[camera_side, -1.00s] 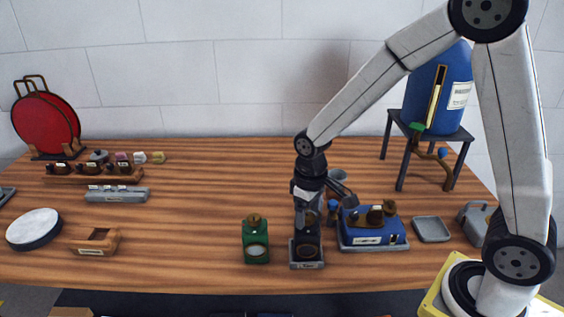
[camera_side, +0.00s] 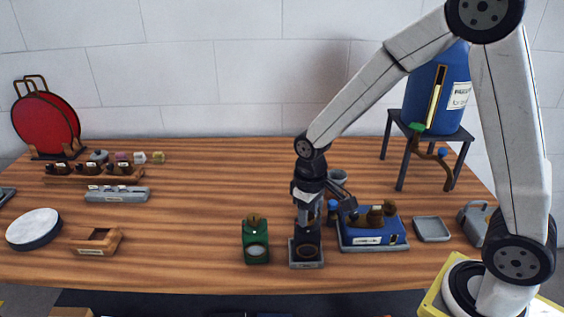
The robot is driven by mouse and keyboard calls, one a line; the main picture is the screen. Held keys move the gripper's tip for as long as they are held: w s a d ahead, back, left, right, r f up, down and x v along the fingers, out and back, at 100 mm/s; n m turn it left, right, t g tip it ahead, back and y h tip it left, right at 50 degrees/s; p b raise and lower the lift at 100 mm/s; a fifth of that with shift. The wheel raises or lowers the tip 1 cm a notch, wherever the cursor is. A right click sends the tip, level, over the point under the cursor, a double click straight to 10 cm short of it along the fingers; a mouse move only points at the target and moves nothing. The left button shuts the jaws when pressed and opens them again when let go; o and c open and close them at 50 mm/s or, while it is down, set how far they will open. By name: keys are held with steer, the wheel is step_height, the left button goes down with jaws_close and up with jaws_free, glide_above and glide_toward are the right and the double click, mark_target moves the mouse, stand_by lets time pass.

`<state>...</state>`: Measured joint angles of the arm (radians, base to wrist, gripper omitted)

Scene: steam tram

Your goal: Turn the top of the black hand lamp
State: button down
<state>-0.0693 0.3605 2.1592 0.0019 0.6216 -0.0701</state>
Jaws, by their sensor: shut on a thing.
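The black hand lamp (camera_side: 306,245) stands upright on a small grey base with a label, near the front edge of the table. Its round lens faces the camera. My gripper (camera_side: 308,222) points straight down over the lamp and is shut on its top. The gripper and wrist hide most of the lamp's top, so how far it is turned cannot be seen.
A green lamp (camera_side: 256,242) stands close to the left. A blue box (camera_side: 372,228) with brown knobs sits close to the right, with a grey tray (camera_side: 432,229) beyond it. A blue tank (camera_side: 437,90) stands on a dark stand at the back right.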

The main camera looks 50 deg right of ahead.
steer(key=m, duration=0.4)
steer(key=shift+m, duration=2.1)
steer(key=shift+c, duration=1.3)
jaws_free()
steer(key=shift+r, duration=0.15)
